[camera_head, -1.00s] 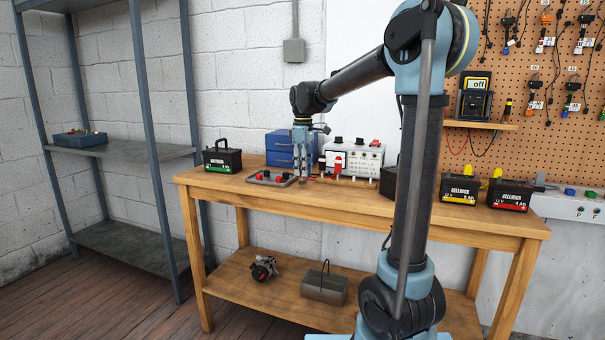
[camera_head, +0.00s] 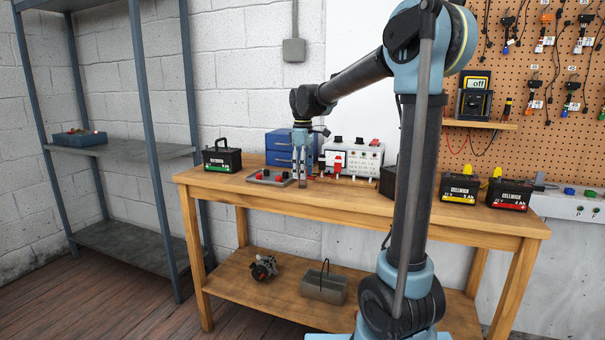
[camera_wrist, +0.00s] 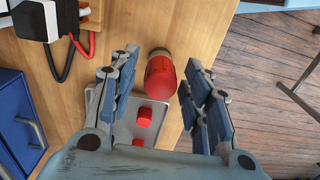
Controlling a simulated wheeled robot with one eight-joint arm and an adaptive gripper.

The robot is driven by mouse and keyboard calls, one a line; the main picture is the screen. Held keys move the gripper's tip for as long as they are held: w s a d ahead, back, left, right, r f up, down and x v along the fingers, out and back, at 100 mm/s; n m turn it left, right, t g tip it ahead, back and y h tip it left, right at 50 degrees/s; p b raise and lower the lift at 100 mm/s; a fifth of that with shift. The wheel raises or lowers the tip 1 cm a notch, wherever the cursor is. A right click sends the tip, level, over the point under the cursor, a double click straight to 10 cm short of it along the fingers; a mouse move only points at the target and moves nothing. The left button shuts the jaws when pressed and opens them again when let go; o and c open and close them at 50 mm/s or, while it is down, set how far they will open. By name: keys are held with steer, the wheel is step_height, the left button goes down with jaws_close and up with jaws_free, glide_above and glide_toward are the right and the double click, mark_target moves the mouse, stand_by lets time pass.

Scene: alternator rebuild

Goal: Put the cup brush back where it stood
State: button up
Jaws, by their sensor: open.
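My gripper (camera_head: 301,181) points down at the front left part of the workbench top (camera_head: 380,205), beside a grey plate (camera_head: 256,180) with red knobs. In the wrist view my gripper (camera_wrist: 163,95) is open, its two fingers well apart. A red rounded piece with a grey end (camera_wrist: 160,76) stands between and just beyond the fingertips, apart from both. It may be the cup brush, but no bristles show. The grey plate (camera_wrist: 155,112) lies partly under it in that view, with two red knobs showing. Whether the red piece touches the plate I cannot tell.
A blue drawer box (camera_head: 279,150) and a white power unit (camera_head: 355,158) stand behind my gripper. A black battery (camera_head: 222,160) is at the left, two more (camera_head: 460,189) at the right. The lower shelf holds a grey open box (camera_head: 323,288). Bare bench lies in front.

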step_height(320, 180, up, 12)
steer(key=s+d+f+m, duration=0.4)
steer(key=s+d+f, duration=0.1)
steer(key=s+d, duration=0.3)
steer(key=s+d+f+m+t, duration=0.1)
steer(key=s+d+f+m, duration=0.4)
steer(key=s+f, duration=0.7)
steer(key=s+d+f+m+t, duration=0.1)
steer(key=s+d+f+m, duration=0.3)
steer(key=s+d+f, duration=0.4)
steer(key=s+f, duration=0.3)
steer(key=f, duration=0.2)
steer(key=shift+s+d+f+m, duration=0.2)
steer(key=shift+s+f+m, duration=0.2)
steer(key=shift+w, duration=0.1)
steer(key=shift+w+f, duration=0.2)
steer(key=shift+w, duration=0.15)
